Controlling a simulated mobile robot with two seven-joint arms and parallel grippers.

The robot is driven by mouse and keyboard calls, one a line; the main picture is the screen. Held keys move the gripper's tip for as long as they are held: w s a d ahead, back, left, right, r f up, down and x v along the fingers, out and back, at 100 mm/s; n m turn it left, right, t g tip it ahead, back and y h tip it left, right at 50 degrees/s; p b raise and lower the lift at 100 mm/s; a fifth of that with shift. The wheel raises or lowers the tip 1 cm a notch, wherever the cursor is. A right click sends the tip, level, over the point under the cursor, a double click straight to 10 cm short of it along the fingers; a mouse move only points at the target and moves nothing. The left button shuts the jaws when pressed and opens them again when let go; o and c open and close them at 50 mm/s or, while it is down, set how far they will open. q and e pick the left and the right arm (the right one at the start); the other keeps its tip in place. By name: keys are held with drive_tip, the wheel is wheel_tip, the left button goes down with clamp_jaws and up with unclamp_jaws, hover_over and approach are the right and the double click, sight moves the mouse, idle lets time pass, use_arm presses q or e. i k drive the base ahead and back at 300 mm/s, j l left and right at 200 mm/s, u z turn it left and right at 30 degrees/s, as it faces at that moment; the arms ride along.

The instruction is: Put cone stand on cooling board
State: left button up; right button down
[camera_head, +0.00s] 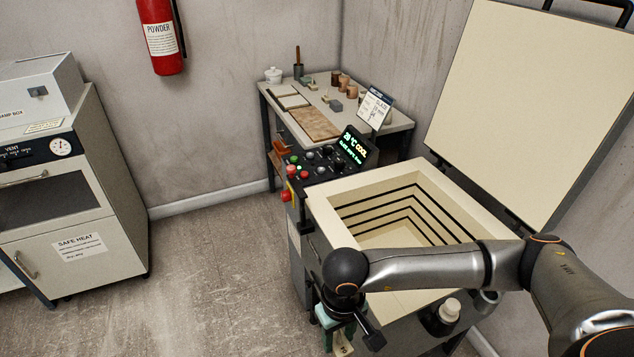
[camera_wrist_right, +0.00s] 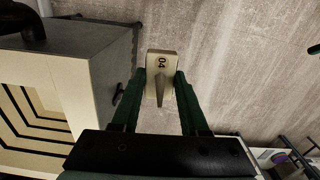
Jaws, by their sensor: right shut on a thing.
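My right gripper (camera_head: 338,322) is low in front of the open kiln's near corner. It is shut on the cone stand (camera_head: 343,346), a small cream block only partly visible below the fingers. In the right wrist view the cone stand (camera_wrist_right: 162,64) sits between the green fingers, marked "04" with a grey pointed cone on it, over the floor. A flat brown mottled board (camera_head: 314,124), apparently the cooling board, lies on the work table at the back, well away from the gripper. My left gripper is out of view.
The open kiln (camera_head: 330,212), with its raised lid (camera_head: 530,100) and control panel (camera_head: 325,160), stands between gripper and table (camera_head: 385,128). Pots and small blocks sit behind the board; a sign (camera_head: 375,107) stands right of it. The left floor is clear.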

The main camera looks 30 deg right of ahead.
sight(314, 121)
drive_tip(key=i+j+z, duration=0.15)
drive_tip(key=j, duration=0.2)
drive_tip(key=i+j+z, duration=0.2)
drive_tip(key=j, duration=0.15)
drive_tip(key=i+j+z, duration=0.3)
drive_tip(key=i+j, duration=0.2)
drive_tip(key=j, duration=0.15)
drive_tip(key=i+j+z, duration=0.2)
drive_tip(key=i, duration=0.2)
drive_tip(key=i+j+z, duration=0.15)
drive_tip(key=i+j, duration=0.2)
drive_tip(key=i+j+z, duration=0.2)
drive_tip(key=i, duration=0.3)
drive_tip(key=i+j+z, duration=0.2)
drive_tip(key=i, duration=0.3)
drive_tip(key=i+j+z, duration=0.1)
drive_tip(key=i, duration=0.7)
